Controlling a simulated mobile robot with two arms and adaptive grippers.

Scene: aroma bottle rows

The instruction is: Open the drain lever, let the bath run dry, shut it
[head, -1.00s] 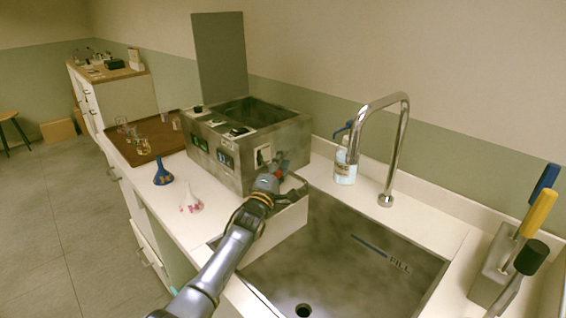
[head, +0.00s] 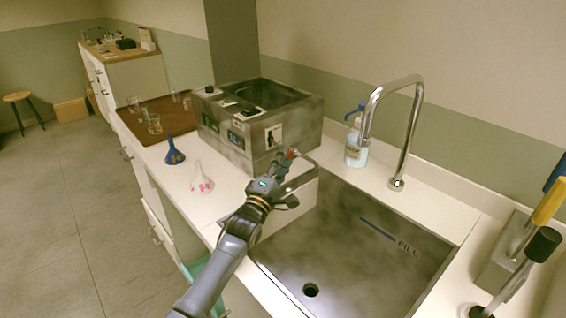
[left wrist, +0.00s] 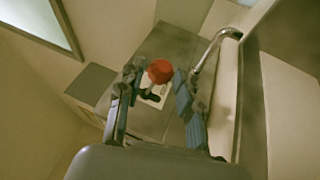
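The bath (head: 222,141) is a stained grey metal box with an open top, on the counter left of the sink. A red-tipped lever (head: 291,154) shows at its lower front right corner. My left gripper (head: 284,163) is at that corner, partly covering the lever. In the left wrist view the red knob (left wrist: 160,71) appears between the two spread fingers (left wrist: 155,88), with gaps on both sides. I cannot tell whether a finger touches it. The water level inside the bath is hidden. My right gripper is in neither view.
The sink (head: 345,262) with a drain hole lies to the right, under a tall chrome tap (head: 411,135). A soap bottle (head: 357,147) stands behind it. A blue funnel (head: 174,153), a white funnel (head: 201,180) and a brown tray (head: 137,128) with glassware are left. Handled tools (head: 520,250) stand right.

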